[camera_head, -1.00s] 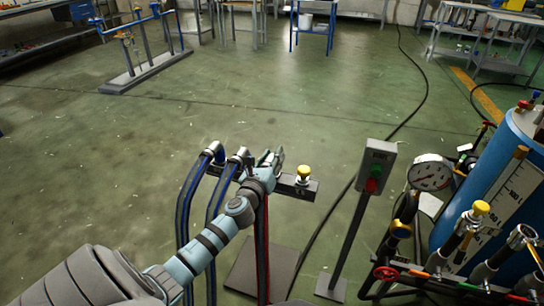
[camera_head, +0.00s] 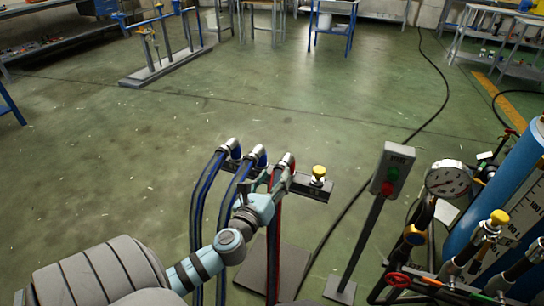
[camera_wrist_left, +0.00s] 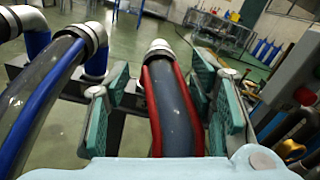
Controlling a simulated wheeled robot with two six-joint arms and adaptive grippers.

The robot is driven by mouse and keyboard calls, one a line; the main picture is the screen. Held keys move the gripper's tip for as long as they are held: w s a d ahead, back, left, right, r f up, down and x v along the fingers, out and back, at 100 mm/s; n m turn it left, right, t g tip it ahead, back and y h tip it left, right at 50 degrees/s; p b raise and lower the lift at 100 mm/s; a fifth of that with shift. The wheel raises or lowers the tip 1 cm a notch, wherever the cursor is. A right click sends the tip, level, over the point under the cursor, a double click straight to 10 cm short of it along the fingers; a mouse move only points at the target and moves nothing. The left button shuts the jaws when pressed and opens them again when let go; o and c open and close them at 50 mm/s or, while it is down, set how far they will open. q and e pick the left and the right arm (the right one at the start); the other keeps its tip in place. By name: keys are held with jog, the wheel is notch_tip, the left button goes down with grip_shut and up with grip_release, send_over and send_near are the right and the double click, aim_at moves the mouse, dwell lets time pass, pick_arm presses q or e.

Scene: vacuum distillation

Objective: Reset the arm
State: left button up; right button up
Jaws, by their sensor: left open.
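My left arm comes in from the lower left in the head view. Its gripper (camera_head: 278,184) is near the hose rack, beside a red-striped hose (camera_head: 274,232). In the left wrist view the jaws (camera_wrist_left: 160,108) are apart, with the red-striped hose (camera_wrist_left: 174,112) showing between them. I cannot tell whether the fingers touch it. Two blue-striped hoses (camera_head: 205,190) stand to the left of the gripper. My right gripper is not in view.
A control post with a green and a red button (camera_head: 391,172) stands right of the gripper. A yellow knob (camera_head: 319,172) tops the rack's right end. A pressure gauge (camera_head: 446,179) and blue tank (camera_head: 500,195) stand at right. Open floor (camera_head: 270,95) lies beyond.

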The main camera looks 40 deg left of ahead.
pick_arm(q)
jog(key=shift+s+d, duration=0.2)
jog(key=shift+s, duration=0.5)
